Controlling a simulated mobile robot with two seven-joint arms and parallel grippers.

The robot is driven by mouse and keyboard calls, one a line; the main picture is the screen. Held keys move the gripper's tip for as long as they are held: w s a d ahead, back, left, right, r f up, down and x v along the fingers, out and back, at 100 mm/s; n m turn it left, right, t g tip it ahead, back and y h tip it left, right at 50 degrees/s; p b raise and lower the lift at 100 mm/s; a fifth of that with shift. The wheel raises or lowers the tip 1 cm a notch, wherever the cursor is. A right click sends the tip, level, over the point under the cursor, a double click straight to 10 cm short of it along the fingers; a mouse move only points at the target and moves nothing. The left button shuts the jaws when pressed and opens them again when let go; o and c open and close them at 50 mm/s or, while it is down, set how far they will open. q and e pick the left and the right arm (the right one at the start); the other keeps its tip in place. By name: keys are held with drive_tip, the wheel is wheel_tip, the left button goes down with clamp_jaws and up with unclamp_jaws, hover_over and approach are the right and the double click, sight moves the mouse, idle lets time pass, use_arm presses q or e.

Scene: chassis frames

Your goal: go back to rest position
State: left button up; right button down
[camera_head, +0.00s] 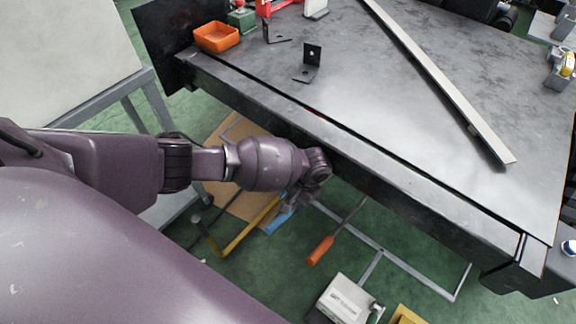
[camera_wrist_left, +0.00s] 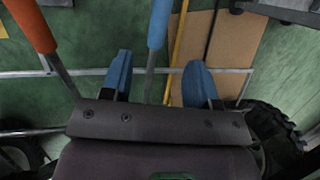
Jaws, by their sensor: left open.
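My left arm reaches in from the left in the head view, and its wrist ends beside the near edge of the dark metal table (camera_head: 440,110), lower than the tabletop. My left gripper (camera_wrist_left: 158,82) shows two blue fingertips set wide apart in the left wrist view, with nothing held between them. The gripper is mostly hidden behind the wrist in the head view. A blue-handled tool (camera_wrist_left: 158,25) shows beyond the fingers, over the floor area. My right gripper is not in view.
The tabletop holds a long metal bar (camera_head: 440,80), a black bracket (camera_head: 308,64) and an orange bin (camera_head: 217,37). Below are an orange-handled tool (camera_head: 320,250), a white box (camera_head: 346,298) and a cardboard sheet (camera_head: 232,190). A grey-framed pale board (camera_head: 65,60) stands at left.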

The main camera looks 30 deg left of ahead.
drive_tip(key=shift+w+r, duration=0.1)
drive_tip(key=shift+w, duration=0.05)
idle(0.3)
use_arm(q)
drive_tip(key=s+d+r+m+t+h+p, duration=0.1)
drive_tip(key=s+d+r+t+h+p, duration=0.15)
drive_tip(key=s+d, duration=0.35)
drive_tip(key=s+d+r+t+h+p, duration=0.2)
drive_tip(key=s+d+t+h+p, duration=0.15)
drive_tip(key=s, duration=0.45)
drive_tip(key=s+a+r+n+t+y+p, duration=0.1)
drive_tip(key=s+a+r+t+y+p, duration=0.2)
drive_tip(key=s+a+r+t, duration=0.4)
drive_tip(key=s+a+r+p, duration=0.1)
drive_tip(key=s+a+r, duration=0.5)
drive_tip(key=r, duration=0.3)
drive_tip(key=shift+a+n+t+p, duration=0.3)
drive_tip(key=shift+a+t+p, duration=0.1)
drive_tip(key=shift+a, duration=0.2)
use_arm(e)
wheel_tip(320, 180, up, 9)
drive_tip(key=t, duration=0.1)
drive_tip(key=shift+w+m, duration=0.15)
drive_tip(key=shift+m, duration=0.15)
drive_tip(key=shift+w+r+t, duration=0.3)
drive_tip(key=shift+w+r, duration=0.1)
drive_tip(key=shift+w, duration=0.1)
